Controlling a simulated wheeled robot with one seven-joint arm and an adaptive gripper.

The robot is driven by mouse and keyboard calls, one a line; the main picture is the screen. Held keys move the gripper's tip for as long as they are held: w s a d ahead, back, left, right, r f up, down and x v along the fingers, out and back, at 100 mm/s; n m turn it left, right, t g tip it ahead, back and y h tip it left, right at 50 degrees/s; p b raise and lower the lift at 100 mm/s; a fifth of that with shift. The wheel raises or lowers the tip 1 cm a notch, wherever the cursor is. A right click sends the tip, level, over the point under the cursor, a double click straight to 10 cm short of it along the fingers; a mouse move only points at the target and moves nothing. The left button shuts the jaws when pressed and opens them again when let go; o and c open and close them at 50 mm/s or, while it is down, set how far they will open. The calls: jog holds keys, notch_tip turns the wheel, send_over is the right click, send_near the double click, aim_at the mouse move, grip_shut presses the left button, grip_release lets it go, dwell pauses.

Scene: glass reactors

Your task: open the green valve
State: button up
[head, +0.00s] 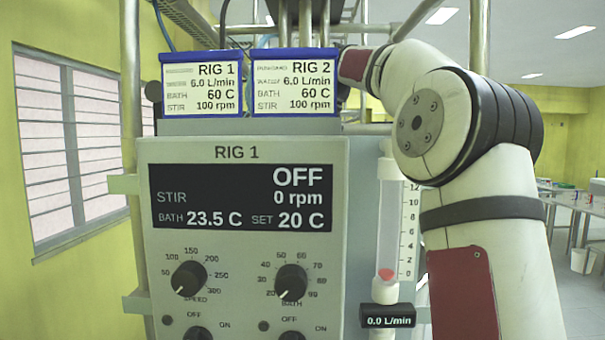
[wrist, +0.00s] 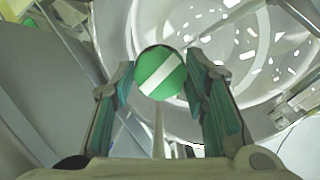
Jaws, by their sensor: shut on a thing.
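The green valve (wrist: 160,73) shows in the wrist view as a round green knob with a white diagonal stripe across its face. My gripper (wrist: 160,82) has one finger on each side of the knob and is shut on it. The stripe runs from lower left to upper right. In the head view the valve and my gripper are hidden, with my arm reaching up and behind the rig panel.
The RIG 1 control panel (head: 243,245) reads OFF, 0 rpm, bath 23.5 C, set 20 C. Two cards (head: 202,87) above it list RIG 1 and RIG 2 settings. The flow meter (head: 388,317) reads 0.0 L/min. A clear glass vessel (wrist: 210,100) stands behind the knob.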

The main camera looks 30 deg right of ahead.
jog(key=n, duration=0.2)
jog(key=n+g+y+b, duration=0.1)
jog(key=n, duration=0.2)
jog(key=shift+w+d+y, duration=0.1)
jog(key=shift+w+y, duration=0.05)
jog(key=shift+y, duration=0.15)
jog(key=shift+n+b, duration=0.3)
jog(key=shift+n, duration=0.1)
jog(key=o, duration=1.1)
jog(key=shift+o, duration=0.2)
jog(key=shift+r, duration=0.15)
jog(key=shift+d+r, duration=0.1)
jog(key=shift+r, duration=0.1)
jog(key=s+d, duration=0.8)
jog(key=d, duration=0.1)
jog(key=shift+d+r, duration=0.2)
jog(key=shift+d, duration=0.05)
